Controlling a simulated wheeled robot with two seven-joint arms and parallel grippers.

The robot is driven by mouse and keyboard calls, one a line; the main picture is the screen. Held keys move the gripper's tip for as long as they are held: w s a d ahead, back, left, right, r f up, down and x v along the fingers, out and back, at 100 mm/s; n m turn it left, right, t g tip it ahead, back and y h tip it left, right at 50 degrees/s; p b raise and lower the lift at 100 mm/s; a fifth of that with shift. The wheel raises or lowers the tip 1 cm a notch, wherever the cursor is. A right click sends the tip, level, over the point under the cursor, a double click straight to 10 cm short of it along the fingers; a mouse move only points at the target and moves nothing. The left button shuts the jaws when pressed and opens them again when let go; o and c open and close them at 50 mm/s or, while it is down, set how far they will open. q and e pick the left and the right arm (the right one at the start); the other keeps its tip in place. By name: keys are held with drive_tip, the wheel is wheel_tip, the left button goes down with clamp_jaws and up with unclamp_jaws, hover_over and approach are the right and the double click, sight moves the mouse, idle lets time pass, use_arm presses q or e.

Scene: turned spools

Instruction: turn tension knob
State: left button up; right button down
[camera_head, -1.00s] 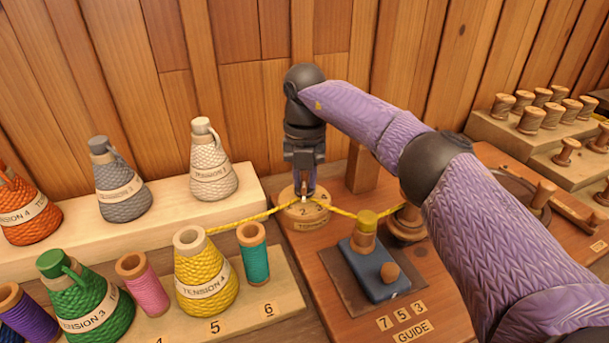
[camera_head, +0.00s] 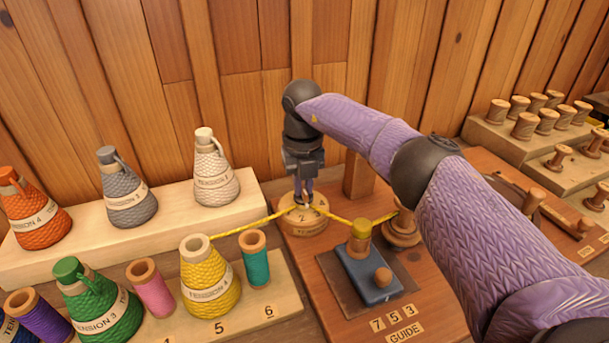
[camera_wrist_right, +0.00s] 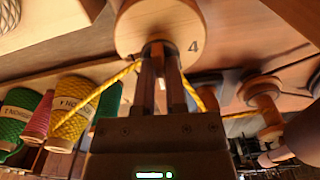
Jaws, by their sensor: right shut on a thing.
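The tension knob (camera_head: 302,219) is a round light-wood dial with numbers, on the wooden board left of the post. My right gripper (camera_head: 304,203) comes down on it from above and is shut on its raised middle part. The right wrist view shows the fingers (camera_wrist_right: 159,52) against the knob (camera_wrist_right: 140,24), with a "4" beside it. Yellow yarn (camera_head: 247,226) runs from the yellow "TENSION 4" cone (camera_head: 209,274) to the knob and on to the right. The fingers hide the knob's centre. My left gripper is not in view.
A blue guide block (camera_head: 367,275) with a wooden peg stands in front of the knob. A wooden post (camera_head: 358,175) and a spool (camera_head: 402,230) are close on the right. Yarn cones and spools fill the left shelves. The plank wall is behind.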

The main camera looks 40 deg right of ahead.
drive_tip(key=n+p, duration=0.1)
drive_tip(key=n, duration=0.1)
drive_tip(key=shift+r+n, duration=0.2)
drive_tip(key=shift+n, duration=0.2)
drive_tip(key=n+p, duration=0.1)
drive_tip(key=n, duration=0.2)
drive_tip(key=shift+f+n, duration=0.1)
drive_tip(key=shift+n, duration=0.2)
drive_tip(key=n, duration=0.4)
drive_tip(key=shift+n, duration=0.3)
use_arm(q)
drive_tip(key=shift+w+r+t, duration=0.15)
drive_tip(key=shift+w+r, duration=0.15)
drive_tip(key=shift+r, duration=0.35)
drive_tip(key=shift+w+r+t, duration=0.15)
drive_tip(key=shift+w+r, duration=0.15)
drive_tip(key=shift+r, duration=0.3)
use_arm(e)
drive_tip(key=n, duration=0.4)
drive_tip(key=shift+a+n, duration=0.1)
drive_tip(key=shift+n, duration=0.3)
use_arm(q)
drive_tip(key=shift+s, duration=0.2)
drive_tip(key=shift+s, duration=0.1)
use_arm(e)
drive_tip(key=c, duration=0.7)
unclamp_jaws()
